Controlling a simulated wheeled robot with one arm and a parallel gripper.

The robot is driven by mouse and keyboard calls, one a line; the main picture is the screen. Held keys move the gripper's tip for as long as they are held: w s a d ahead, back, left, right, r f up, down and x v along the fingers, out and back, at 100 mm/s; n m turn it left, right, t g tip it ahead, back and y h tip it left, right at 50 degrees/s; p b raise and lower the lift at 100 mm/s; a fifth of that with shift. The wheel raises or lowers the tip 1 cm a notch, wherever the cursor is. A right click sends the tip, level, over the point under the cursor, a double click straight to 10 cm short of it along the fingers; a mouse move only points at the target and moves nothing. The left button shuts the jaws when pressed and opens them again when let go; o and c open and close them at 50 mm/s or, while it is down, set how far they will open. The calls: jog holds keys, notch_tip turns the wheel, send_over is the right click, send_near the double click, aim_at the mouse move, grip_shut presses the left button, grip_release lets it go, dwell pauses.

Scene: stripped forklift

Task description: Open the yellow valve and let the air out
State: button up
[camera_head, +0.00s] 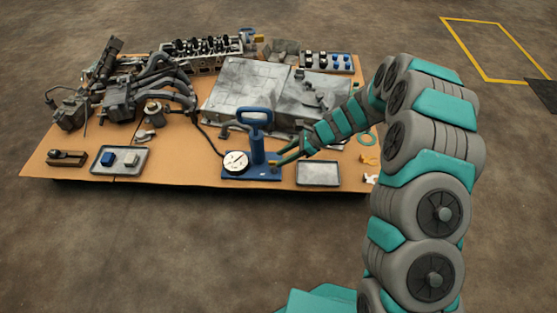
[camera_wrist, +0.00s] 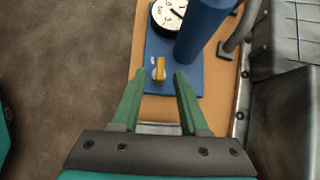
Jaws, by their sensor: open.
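A blue hand pump (camera_head: 256,140) stands upright near the front edge of the cardboard-coloured board, with a white round gauge (camera_head: 236,161) at its left. The gauge (camera_wrist: 168,16) also shows in the wrist view, cut off at the top, beside the blue cylinder (camera_wrist: 203,30). The yellow valve (camera_wrist: 158,68) sits on the blue base plate (camera_wrist: 152,45). My gripper (camera_head: 281,160) is just right of the pump. In the wrist view my gripper (camera_wrist: 155,82) is open, its green fingers apart and pointing at the valve, which appears between and just beyond the tips. It holds nothing.
A grey metal tray (camera_head: 318,174) lies right of the pump, and a tray with blue and grey blocks (camera_head: 119,160) lies left. Large grey metal housings (camera_head: 250,88) stand behind the pump. Dark engine parts (camera_head: 150,90) fill the back left. The floor in front is clear.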

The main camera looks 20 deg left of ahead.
aim_at(274, 162)
jog(key=shift+x, duration=1.55)
grip_shut()
